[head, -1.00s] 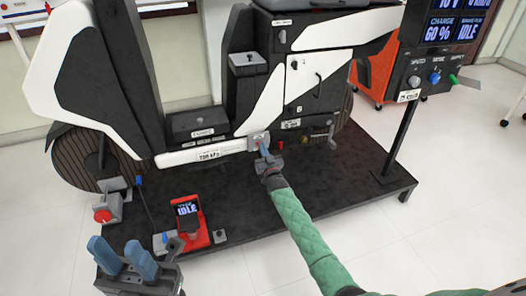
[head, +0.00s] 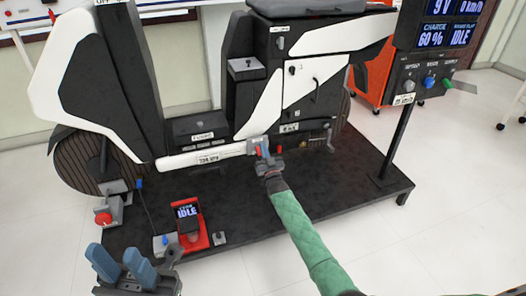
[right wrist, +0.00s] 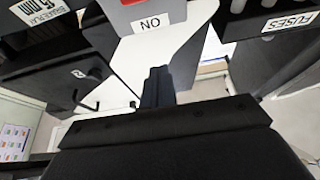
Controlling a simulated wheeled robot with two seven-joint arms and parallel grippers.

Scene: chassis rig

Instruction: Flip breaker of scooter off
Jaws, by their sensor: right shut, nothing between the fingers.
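The scooter (head: 290,100) stands on a black platform, its white and black body facing me. Its breaker is a small grey plate with a red lever (head: 257,150) low on the body, at the right end of the white rail. In the right wrist view the grey plate (right wrist: 172,12) shows upside down, with an ON label and part of the red lever at the top edge. My right gripper (head: 264,146) is shut and empty, right at the breaker; I cannot tell whether it touches the lever. My left gripper (head: 122,264) is open and empty at the lower left.
A grey box with a red knob (head: 104,216) stands at the left. A display post (head: 402,140) rises at the right. A FUSES label (right wrist: 288,20) shows near the breaker in the right wrist view.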

